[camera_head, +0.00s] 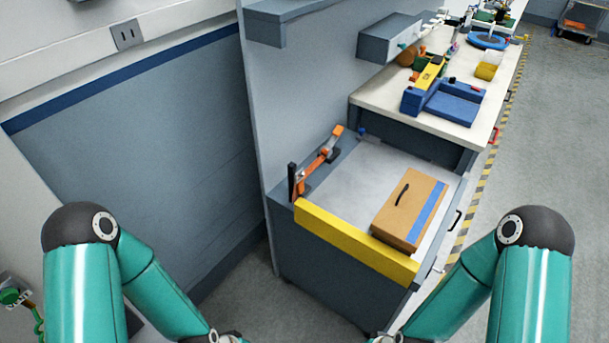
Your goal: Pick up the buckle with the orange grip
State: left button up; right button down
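An orange and dark device (308,172), which looks like the buckle with the orange grip, is at the left side of the low bench top (350,170). Its orange part runs slantwise between a dark upright post at the near end and an orange tip at the far end. Finer details are too small to tell. Both of my teal arms reach in from the bottom corners, and their forearms run down out of the picture at the bottom edge. Neither gripper shows, and no gripper is near the device.
An orange-brown box (407,209) with a black handle and blue stripe sits at the bench's right. A yellow strip (355,243) edges the bench front. A grey wall panel stands left of it. A higher counter behind holds a blue tray (452,103) and clutter. The bench middle is clear.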

aim_at(299, 181)
jog(key=z, duration=0.4)
jog(key=i, duration=0.95)
jog(key=z, duration=0.6)
